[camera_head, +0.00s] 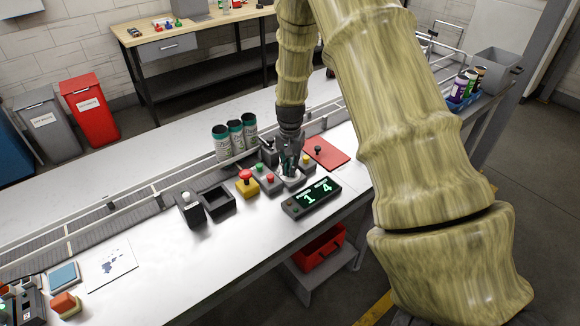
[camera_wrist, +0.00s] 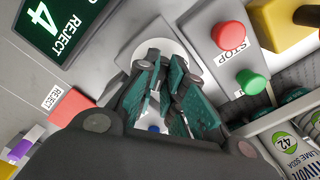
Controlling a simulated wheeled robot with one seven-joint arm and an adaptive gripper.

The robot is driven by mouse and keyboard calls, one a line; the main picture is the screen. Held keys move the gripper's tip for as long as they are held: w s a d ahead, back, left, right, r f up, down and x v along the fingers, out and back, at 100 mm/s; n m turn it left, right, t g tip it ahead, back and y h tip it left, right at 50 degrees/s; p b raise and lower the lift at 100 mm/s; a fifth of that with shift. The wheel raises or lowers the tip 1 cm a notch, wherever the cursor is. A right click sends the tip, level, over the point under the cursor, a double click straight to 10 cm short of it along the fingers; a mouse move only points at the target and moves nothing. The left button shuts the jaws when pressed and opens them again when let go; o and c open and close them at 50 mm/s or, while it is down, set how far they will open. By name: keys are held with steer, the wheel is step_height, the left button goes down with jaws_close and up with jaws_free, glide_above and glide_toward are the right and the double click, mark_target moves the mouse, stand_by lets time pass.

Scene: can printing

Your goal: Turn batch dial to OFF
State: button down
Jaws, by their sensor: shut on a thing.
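My gripper (camera_head: 288,168) points down at the control row and also fills the middle of the wrist view (camera_wrist: 165,100). Its green-padded fingers are closed on the batch dial, whose pale round base (camera_wrist: 183,52) shows beyond the fingertips. The base also shows under the fingers in the head view (camera_head: 291,183). The fingers hide the dial's knob and markings, so I cannot tell its setting. The black counter display (camera_head: 312,197) in front shows green digits 1 and 4; the wrist view shows its 4 and REJECT (camera_wrist: 62,30).
A box with red STOP (camera_wrist: 228,36) and green (camera_wrist: 250,82) buttons stands close beside the dial. A red emergency button (camera_head: 245,175), a black tray (camera_head: 217,201) and three cans (camera_head: 235,138) are to the left. A red plate (camera_head: 330,156) lies right.

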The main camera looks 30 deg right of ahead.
steer(key=n, duration=1.2)
steer(key=shift+d+n, duration=0.1)
steer(key=shift+n, duration=0.3)
steer(key=n, duration=0.5)
steer(key=n+p, duration=0.1)
steer(key=n, duration=0.4)
steer(key=shift+n, duration=0.3)
steer(key=c, duration=1.5)
jaws_free()
